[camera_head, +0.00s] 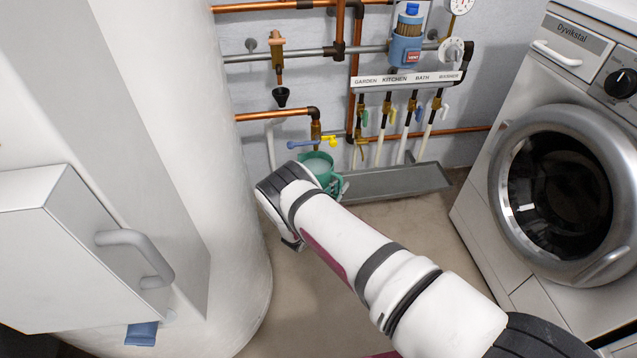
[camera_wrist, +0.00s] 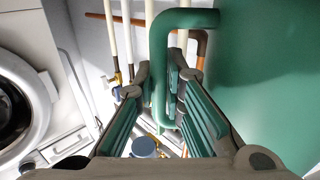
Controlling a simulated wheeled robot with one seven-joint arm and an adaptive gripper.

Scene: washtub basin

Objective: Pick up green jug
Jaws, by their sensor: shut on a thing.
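The green jug (camera_head: 316,160) is in the middle of the head view, below the blue-and-yellow tap and partly hidden behind my arm. In the wrist view the jug's body (camera_wrist: 265,85) fills the right side, and its handle runs down between my fingers. My gripper (camera_wrist: 167,82) is shut on the handle, one finger on each side. In the head view my gripper is mostly hidden by my wrist. I cannot tell whether the jug rests on something or hangs clear.
A grey tray (camera_head: 400,183) lies right of the jug, below a row of labelled valves (camera_head: 405,108). Copper pipes (camera_head: 280,115) run along the wall. A washing machine (camera_head: 555,180) stands right, and a white cylinder (camera_head: 185,150) with a cabinet stands left. Floor between is clear.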

